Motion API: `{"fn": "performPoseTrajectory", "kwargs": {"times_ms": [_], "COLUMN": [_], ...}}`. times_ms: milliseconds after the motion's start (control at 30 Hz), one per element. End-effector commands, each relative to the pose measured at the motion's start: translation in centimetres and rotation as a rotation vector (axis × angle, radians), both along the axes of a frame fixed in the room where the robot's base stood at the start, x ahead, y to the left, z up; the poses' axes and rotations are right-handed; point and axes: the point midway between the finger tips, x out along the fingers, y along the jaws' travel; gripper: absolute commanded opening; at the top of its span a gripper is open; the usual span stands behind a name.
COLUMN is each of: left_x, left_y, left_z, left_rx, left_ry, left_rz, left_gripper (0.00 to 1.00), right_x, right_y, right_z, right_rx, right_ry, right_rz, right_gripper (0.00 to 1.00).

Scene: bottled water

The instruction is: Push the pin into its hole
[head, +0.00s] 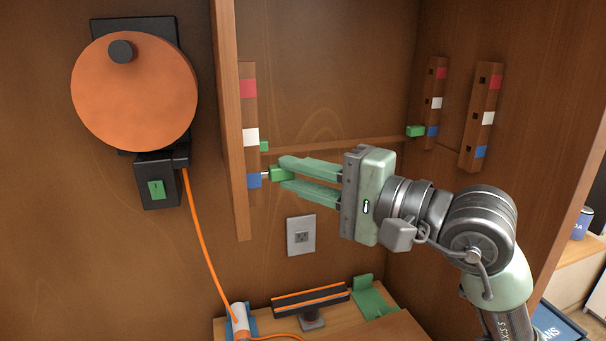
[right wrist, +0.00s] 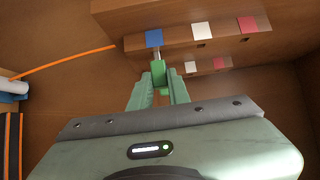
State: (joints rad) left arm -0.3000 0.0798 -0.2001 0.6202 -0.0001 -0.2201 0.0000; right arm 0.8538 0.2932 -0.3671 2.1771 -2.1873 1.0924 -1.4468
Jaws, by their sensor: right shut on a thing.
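The pin has a green block head (head: 279,174) and a short pale metal shaft. My right gripper (head: 285,178) is shut on the green head, which also shows in the right wrist view (right wrist: 158,72). The shaft points left, at the blue mark (head: 254,181) low on the left wooden strip (head: 250,110). In the right wrist view the shaft meets the strip's edge beside the blue mark (right wrist: 154,38). I cannot tell how deep the shaft sits, and the hole itself is hidden. My left gripper is not in view.
Other green blocks sit behind the left strip (head: 264,146) and at the back right strip (head: 415,131). A wall socket (head: 301,235) is below the gripper. An orange disc (head: 134,92) and orange cable (head: 202,240) are at left. A wooden ledge (head: 385,328) lies below.

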Motion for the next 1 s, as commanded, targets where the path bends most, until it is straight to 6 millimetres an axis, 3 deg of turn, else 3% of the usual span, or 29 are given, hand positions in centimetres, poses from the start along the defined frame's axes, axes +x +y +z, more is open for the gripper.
{"fn": "performPoseTrajectory", "kwargs": {"times_ms": [500,533,600,1000], "left_x": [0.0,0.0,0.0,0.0], "left_y": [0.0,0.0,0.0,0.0], "left_z": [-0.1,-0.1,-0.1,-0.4], "left_rx": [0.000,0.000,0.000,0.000], "left_ry": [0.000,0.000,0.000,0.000], "left_rz": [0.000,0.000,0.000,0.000], "left_gripper": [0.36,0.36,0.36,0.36], "right_x": [-0.4,-0.4,-0.4,-0.7], "right_y": [1.2,1.2,1.2,0.6], "right_z": [0.0,0.0,0.0,-0.2], "right_rx": [0.000,0.000,0.000,-0.001], "right_ry": [0.000,0.000,0.000,-0.001], "right_rz": [0.000,0.000,0.000,-0.002], "right_gripper": [0.00,0.26,0.43,0.43]}}
